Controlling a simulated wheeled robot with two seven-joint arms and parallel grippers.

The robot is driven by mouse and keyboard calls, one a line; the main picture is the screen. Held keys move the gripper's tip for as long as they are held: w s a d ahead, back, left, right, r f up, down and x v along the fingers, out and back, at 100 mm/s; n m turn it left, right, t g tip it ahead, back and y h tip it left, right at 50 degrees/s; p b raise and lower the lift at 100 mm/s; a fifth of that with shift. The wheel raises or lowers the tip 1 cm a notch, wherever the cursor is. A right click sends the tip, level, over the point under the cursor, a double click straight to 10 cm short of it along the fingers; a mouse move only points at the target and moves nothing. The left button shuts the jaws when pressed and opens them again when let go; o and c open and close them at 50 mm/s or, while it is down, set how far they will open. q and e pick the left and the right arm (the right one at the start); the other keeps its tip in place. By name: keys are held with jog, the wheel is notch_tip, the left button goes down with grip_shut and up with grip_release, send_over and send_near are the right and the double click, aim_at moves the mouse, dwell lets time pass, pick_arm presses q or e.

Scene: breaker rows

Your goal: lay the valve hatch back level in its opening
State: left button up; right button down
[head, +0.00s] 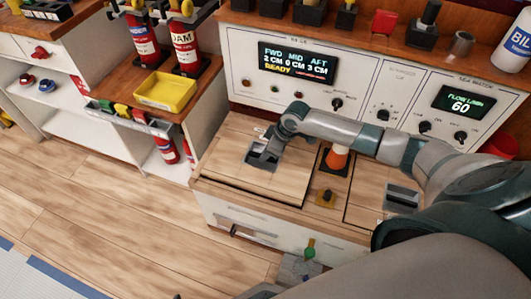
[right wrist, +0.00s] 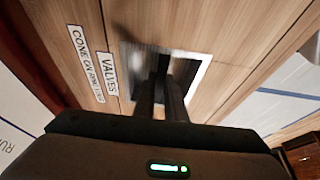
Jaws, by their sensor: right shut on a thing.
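The valve hatch (head: 285,183) is a light wood panel at the left of the bench top. It looks level or nearly so, with a dark line along its front edge; I cannot tell if it sits fully flush. My right gripper (head: 264,152) reaches down from the right onto the hatch's metal recessed pull. In the right wrist view the fingers (right wrist: 163,92) are shut at the pull (right wrist: 192,75), beside a "VALVES" label (right wrist: 109,73). The grip itself is partly hidden and blurred. My left gripper is not clearly in view.
A second panel with a metal pull (head: 401,196) lies further right. Behind is a control panel with a lit display (head: 297,63). Floor at left is clear.

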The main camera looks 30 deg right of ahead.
pick_arm(q)
jog(key=shift+f+b, duration=0.4)
pick_arm(e)
jog(key=shift+w+f, duration=0.15)
jog(key=shift+f, duration=0.8)
jog(key=c, duration=1.7)
grip_release()
jog(key=shift+s+f, duration=0.15)
jog(key=shift+s, duration=0.05)
pick_arm(q)
jog(key=a+p, duration=0.1)
jog(key=s+a+g, duration=0.1)
jog(key=a+p, duration=0.1)
jog(key=shift+s+r+y+p, duration=0.25)
jog(key=shift+y+p, duration=0.1)
jog(key=shift+y, duration=0.05)
pick_arm(e)
jog(key=v, duration=1.7)
jog(key=shift+r, duration=0.35)
pick_arm(q)
jog(key=shift+w+d, duration=0.1)
jog(key=shift+s+d, duration=0.1)
jog(key=shift+s, duration=0.1)
